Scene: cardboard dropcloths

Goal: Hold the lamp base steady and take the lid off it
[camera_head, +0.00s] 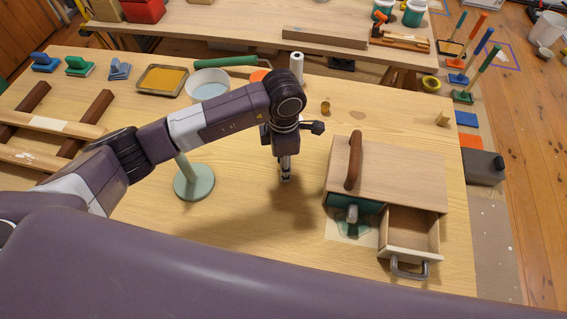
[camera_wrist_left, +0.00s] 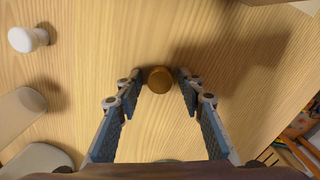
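A pale green round base (camera_head: 194,182) with an upright post stands on the table left of my left gripper in the head view; it looks like the lamp base. My arm hides its upper part, so I cannot see a lid. My left gripper (camera_head: 286,177) points down over bare wood, to the right of that base. In the wrist view the left gripper (camera_wrist_left: 160,88) is open, with a round brown piece (camera_wrist_left: 160,80) showing between and beyond its fingertips; I cannot tell whether they touch. My right gripper is not in view.
A wooden box (camera_head: 395,175) with an open drawer (camera_head: 411,228) stands to the right. Behind are a small brass cup (camera_head: 325,108), a white bottle (camera_head: 296,66), a bowl (camera_head: 208,84) and a yellow tray (camera_head: 162,80). Wooden frames (camera_head: 45,125) lie at left. A white knob-shaped thing (camera_wrist_left: 28,40) shows in the wrist view.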

